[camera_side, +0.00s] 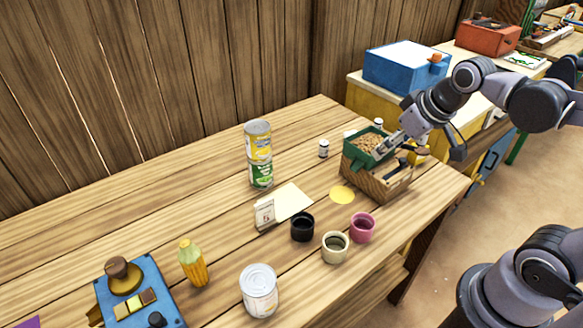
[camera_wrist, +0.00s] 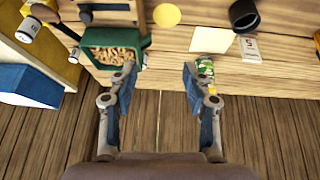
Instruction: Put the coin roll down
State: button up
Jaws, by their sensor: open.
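My gripper (camera_side: 392,146) is over the right end of the table, close to a green box of tan pieces (camera_side: 367,146) on a wooden crate (camera_side: 384,186). In the wrist view my gripper (camera_wrist: 160,75) has its two fingers wide apart, with nothing between them but table and wall behind. I cannot pick out a coin roll for certain. A small white cylinder with a dark top (camera_side: 323,148) stands upright left of the crate. Another small one (camera_side: 378,124) is behind the crate. In the wrist view a white cylinder (camera_wrist: 28,28) shows at left.
Two stacked cans (camera_side: 259,140) stand left of a cream sheet (camera_side: 290,200). A yellow disc (camera_side: 342,195), a black cup (camera_side: 302,227), a cream cup (camera_side: 335,246) and a pink cup (camera_side: 363,228) are in front. A blue box (camera_side: 404,66) stands behind. The table's left middle is clear.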

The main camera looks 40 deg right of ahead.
jog(key=shift+t+y, duration=0.3)
jog(key=shift+t, duration=0.3)
jog(key=s+a, duration=0.1)
jog(key=s+a+f, duration=0.1)
jog(key=a+f, duration=0.1)
jog(key=shift+s+a+f, duration=0.25)
jog(key=shift+s+a, duration=0.1)
jog(key=shift+s, duration=0.05)
